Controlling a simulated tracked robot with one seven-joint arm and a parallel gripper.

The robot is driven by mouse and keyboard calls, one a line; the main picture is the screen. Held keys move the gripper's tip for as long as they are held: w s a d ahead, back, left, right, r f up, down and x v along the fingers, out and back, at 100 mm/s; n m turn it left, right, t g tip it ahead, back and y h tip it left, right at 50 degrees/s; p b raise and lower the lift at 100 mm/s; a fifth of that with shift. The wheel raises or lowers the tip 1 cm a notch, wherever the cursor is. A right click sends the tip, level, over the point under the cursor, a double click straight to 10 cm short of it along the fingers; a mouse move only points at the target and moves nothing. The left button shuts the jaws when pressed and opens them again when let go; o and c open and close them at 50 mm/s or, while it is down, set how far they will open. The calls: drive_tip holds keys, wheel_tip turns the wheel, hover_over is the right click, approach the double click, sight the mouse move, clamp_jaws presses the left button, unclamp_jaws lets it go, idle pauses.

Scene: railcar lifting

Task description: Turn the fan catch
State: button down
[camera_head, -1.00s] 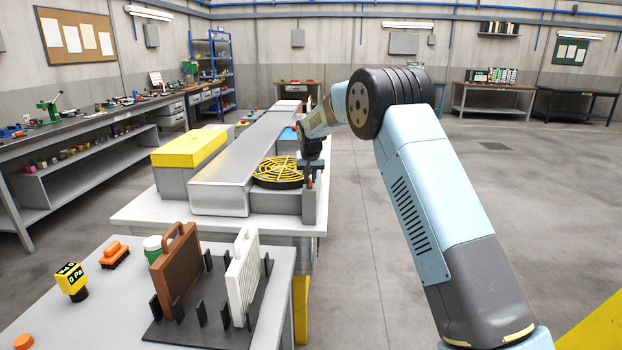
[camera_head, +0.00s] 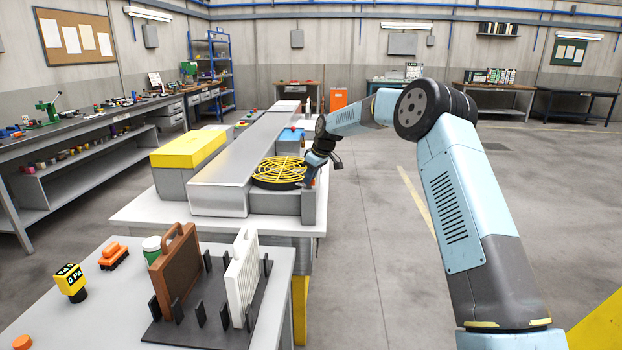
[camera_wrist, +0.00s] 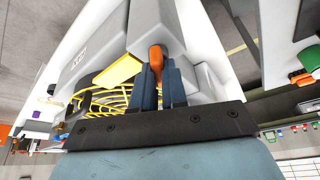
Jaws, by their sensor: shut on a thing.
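The fan (camera_head: 279,171), a black round housing under a yellow wire grille, sits on the right side of the grey machine. In the wrist view its yellow grille (camera_wrist: 105,101) shows left of my fingers. The catch, an orange lever (camera_wrist: 156,58), stands between my two blue-grey fingers. My gripper (camera_wrist: 160,82) is shut on this orange lever. In the head view my gripper (camera_head: 311,173) is at the machine's right edge beside the fan, with my arm reaching in from the right. The catch is mostly hidden there by my gripper.
The long grey machine body (camera_head: 240,165) and a yellow-topped box (camera_head: 189,148) stand on a white table (camera_head: 140,212). A nearer table holds a brown panel (camera_head: 174,265) and a white filter (camera_head: 243,277) in a black rack. The floor to the right is clear.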

drive_tip(key=n, duration=0.1)
drive_tip(key=n+g, duration=0.1)
drive_tip(key=n, duration=0.1)
drive_tip(key=n+g, duration=0.1)
drive_tip(key=n, duration=0.1)
drive_tip(key=shift+w+d+f, duration=0.1)
drive_tip(key=shift+d+f, duration=0.05)
drive_tip(key=shift+f, duration=0.15)
drive_tip(key=shift+f+n, duration=0.1)
drive_tip(key=shift+n, duration=0.3)
drive_tip(key=c, duration=1.2)
unclamp_jaws()
drive_tip(key=shift+w, duration=0.1)
drive_tip(key=shift+o, duration=0.2)
drive_tip(key=shift+r, duration=0.2)
drive_tip(key=shift+r, duration=0.2)
drive_tip(key=v, duration=1.3)
drive_tip(key=shift+w+d, duration=0.2)
drive_tip(key=shift+d, duration=0.2)
